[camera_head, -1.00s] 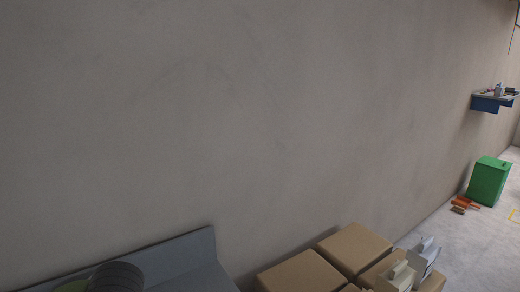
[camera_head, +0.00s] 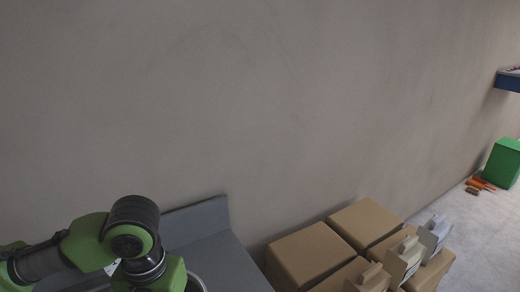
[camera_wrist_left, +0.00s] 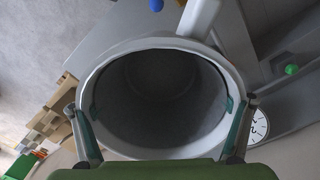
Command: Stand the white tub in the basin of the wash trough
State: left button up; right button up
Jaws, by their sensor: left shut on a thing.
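My left gripper (camera_wrist_left: 160,108) has its fingers on either side of the white tub (camera_wrist_left: 160,43) and is shut on it. The left wrist view looks into the tub's dark, open mouth. In the head view my left arm reaches over a grey trough-like unit with a raised back (camera_head: 228,262) at lower left, which looks like the wash trough. A pale round rim (camera_head: 197,284) shows partly at the bottom edge beside my arm; I cannot tell whether it is the tub. The basin is not clearly visible. My right gripper is out of view.
Several brown cartons (camera_head: 310,252) stand right of the grey unit, with pale containers (camera_head: 405,262) on or by them. A green bin (camera_head: 503,163) and orange items (camera_head: 480,184) are farther right. The left wrist view shows a white dial (camera_wrist_left: 259,126) close to the right finger.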

pick_arm(q)
jog(key=s+d+f+m+p, duration=0.2)
jog(key=s+d+f+m, duration=0.3)
jog(key=s+d+m, duration=0.1)
jog(key=shift+m, duration=0.3)
jog(key=w+a+f, duration=0.1)
jog(key=w+f, duration=0.2)
jog(key=w, duration=0.1)
jog(key=w+a+f+p, duration=0.1)
jog(key=w+a+f, duration=0.1)
jog(key=w+f, duration=0.1)
jog(key=w+a+f, duration=0.1)
jog(key=w+f, duration=0.3)
jog(key=w, duration=0.2)
jog(key=shift+a+f, duration=0.1)
jog(key=shift+a, duration=0.25)
notch_tip(320, 180, down, 2)
jog(key=shift+f+p, duration=0.1)
jog(key=shift+p, duration=0.65)
jog(key=shift+f, duration=0.5)
jog(key=shift+f, duration=0.1)
jog(key=o, duration=0.9)
